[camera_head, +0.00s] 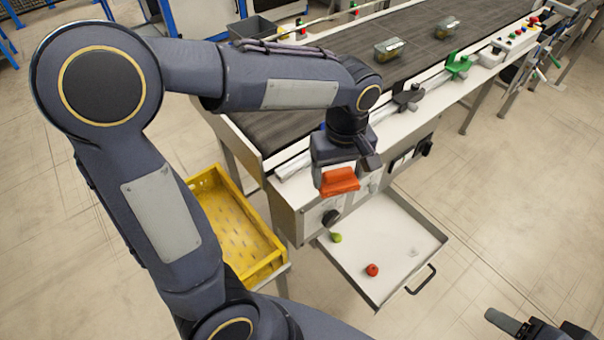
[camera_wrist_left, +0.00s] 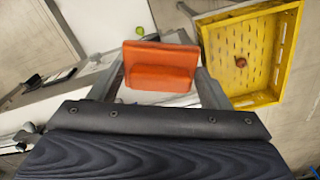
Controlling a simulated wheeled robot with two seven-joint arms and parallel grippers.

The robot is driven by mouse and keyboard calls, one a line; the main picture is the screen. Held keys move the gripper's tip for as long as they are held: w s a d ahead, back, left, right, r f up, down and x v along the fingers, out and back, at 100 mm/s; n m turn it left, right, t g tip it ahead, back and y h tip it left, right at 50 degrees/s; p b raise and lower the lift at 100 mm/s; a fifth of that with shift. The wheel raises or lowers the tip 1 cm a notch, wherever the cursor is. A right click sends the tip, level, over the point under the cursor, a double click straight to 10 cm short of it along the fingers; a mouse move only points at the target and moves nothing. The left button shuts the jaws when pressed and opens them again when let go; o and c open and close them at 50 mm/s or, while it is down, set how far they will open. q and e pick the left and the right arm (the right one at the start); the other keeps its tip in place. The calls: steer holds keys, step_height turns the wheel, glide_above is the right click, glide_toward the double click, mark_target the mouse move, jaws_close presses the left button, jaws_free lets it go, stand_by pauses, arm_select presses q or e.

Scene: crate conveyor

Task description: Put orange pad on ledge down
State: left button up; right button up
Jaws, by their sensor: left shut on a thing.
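The orange pad (camera_head: 339,181) is held in my left gripper (camera_head: 345,168), in front of the conveyor's near side and above the open drawer. In the left wrist view the pad (camera_wrist_left: 160,68) sits between the two fingers, which are shut on it. The white ledge (camera_head: 293,166) along the conveyor's near edge is behind the gripper and partly hidden by it. I cannot tell the exact gap between pad and ledge. My right gripper (camera_head: 515,323) is partly cut off at the bottom right, and its jaw opening is unclear.
A yellow crate (camera_head: 268,262) stands left of the open white drawer (camera_head: 352,273). The drawer holds a green fruit (camera_head: 336,238) and a red one (camera_head: 372,269). A green clamp (camera_head: 459,65) and a dark clamp (camera_head: 408,97) sit along the conveyor rail. Clear tubs (camera_head: 389,50) are on the belt.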

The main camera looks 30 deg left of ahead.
arm_select(q)
steer(key=a+f, duration=0.2)
steer(key=a, duration=0.1)
steer(key=w+a+f, duration=0.1)
steer(key=a+f, duration=0.2)
steer(key=a+f+p, duration=0.1)
steer(key=a+f, duration=0.1)
steer(key=a, duration=0.1)
steer(key=shift+w+f, duration=0.15)
steer(key=shift+w, duration=0.25)
steer(key=shift+a+f, duration=0.15)
steer(key=shift+f, duration=0.85)
steer(key=shift+a+f, duration=0.15)
steer(key=shift+f, duration=0.8)
steer(key=shift+f, duration=0.15)
steer(key=o, duration=1)
